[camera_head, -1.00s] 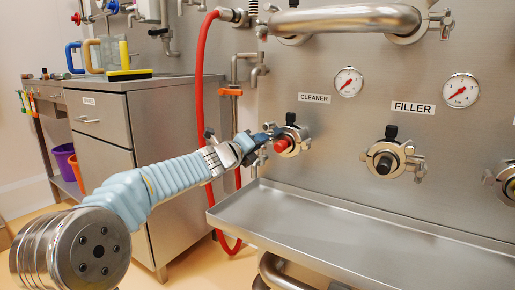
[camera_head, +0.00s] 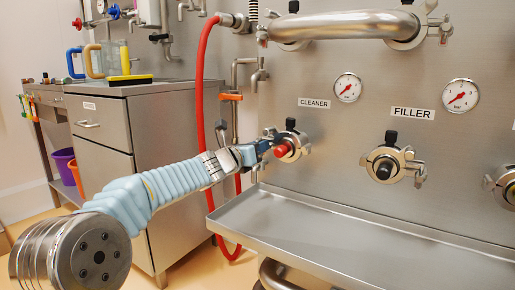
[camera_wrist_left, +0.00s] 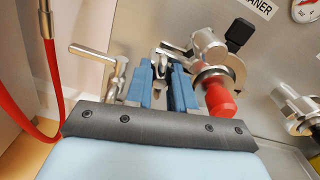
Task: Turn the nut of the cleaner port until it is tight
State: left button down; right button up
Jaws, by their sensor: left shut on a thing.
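The cleaner port (camera_head: 291,141) is on the steel panel, a clamped fitting with a red plug (camera_head: 282,150) and a black knob on top. In the left wrist view the red plug (camera_wrist_left: 219,101) and the metal clamp (camera_wrist_left: 212,52) are just right of my fingers. My left gripper (camera_head: 266,145) reaches the left side of the port. In the left wrist view its blue fingers (camera_wrist_left: 168,80) are shut on the small metal nut (camera_wrist_left: 160,63) of the clamp. The fingers hide part of the nut. My right gripper is out of view.
The filler port (camera_head: 385,163) sits to the right on the panel. A steel tray (camera_head: 350,240) runs below the ports. A red hose (camera_head: 200,90) hangs left of the panel, with a steel cabinet (camera_head: 105,130) behind my arm. A thick pipe (camera_head: 345,26) crosses above.

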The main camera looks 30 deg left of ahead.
pick_arm(q)
jog(key=shift+w+d+f+m, duration=0.1)
jog(key=shift+m, duration=0.5)
jog(key=c, duration=1.4)
grip_release()
jog(key=shift+m, duration=0.7)
jog(key=shift+o, duration=1)
jog(key=s, duration=0.9)
jog(key=shift+a, duration=0.45)
jog(key=shift+s, duration=0.1)
